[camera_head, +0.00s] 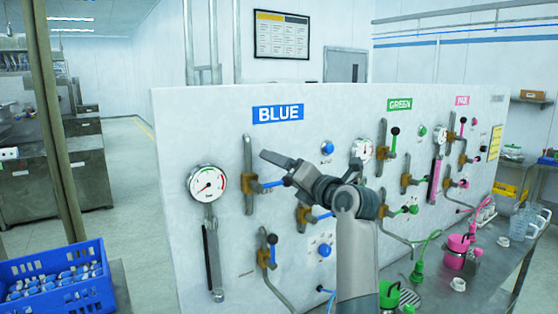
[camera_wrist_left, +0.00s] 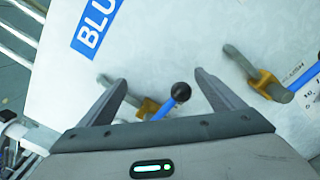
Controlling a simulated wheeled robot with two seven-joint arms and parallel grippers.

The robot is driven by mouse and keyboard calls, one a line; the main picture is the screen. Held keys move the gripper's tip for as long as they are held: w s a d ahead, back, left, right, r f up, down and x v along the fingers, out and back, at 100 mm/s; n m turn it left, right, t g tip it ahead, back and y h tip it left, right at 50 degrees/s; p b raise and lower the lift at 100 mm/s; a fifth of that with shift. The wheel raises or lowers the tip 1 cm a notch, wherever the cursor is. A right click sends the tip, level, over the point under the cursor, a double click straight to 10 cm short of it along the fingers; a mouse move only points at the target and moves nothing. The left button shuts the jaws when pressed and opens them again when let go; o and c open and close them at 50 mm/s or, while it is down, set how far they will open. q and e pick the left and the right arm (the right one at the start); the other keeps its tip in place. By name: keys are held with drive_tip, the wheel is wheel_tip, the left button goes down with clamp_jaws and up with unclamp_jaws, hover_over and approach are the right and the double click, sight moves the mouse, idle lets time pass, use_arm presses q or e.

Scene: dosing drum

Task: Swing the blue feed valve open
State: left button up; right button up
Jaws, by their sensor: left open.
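The BLUE section of the panel has several valves. The upper one (camera_head: 249,184) has a brass-coloured body on a grey pipe, and its blue lever (camera_head: 270,184) points right. In the left wrist view a blue lever (camera_wrist_left: 166,108) ends in a black ball knob (camera_wrist_left: 182,91). My left gripper (camera_head: 276,168) is open in front of the upper valve and hides the lever's end in the head view. In the wrist view the knob appears between the spread fingers (camera_wrist_left: 160,79), nearer the right one; contact cannot be told. My right gripper is not in view.
A round gauge (camera_head: 207,183) is left of the valve. A second blue-lever valve (camera_head: 304,215) and a lower one with a dark knob (camera_head: 268,256) sit below. Green and pink valves are farther right. A blue crate (camera_head: 55,284) stands at the lower left.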

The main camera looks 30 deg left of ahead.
use_arm(q)
drive_tip(key=shift+s+r+p, duration=0.1)
drive_tip(key=shift+r+p, duration=0.2)
drive_tip(key=shift+r, duration=0.1)
drive_tip(key=shift+s+a+r+p, duration=0.1)
drive_tip(key=shift+s+r+p, duration=0.1)
drive_tip(key=shift+r+p, duration=0.2)
drive_tip(key=shift+r, duration=0.25)
drive_tip(key=shift+s, duration=0.1)
drive_tip(key=shift+a+r, duration=0.1)
drive_tip(key=shift+r, duration=0.05)
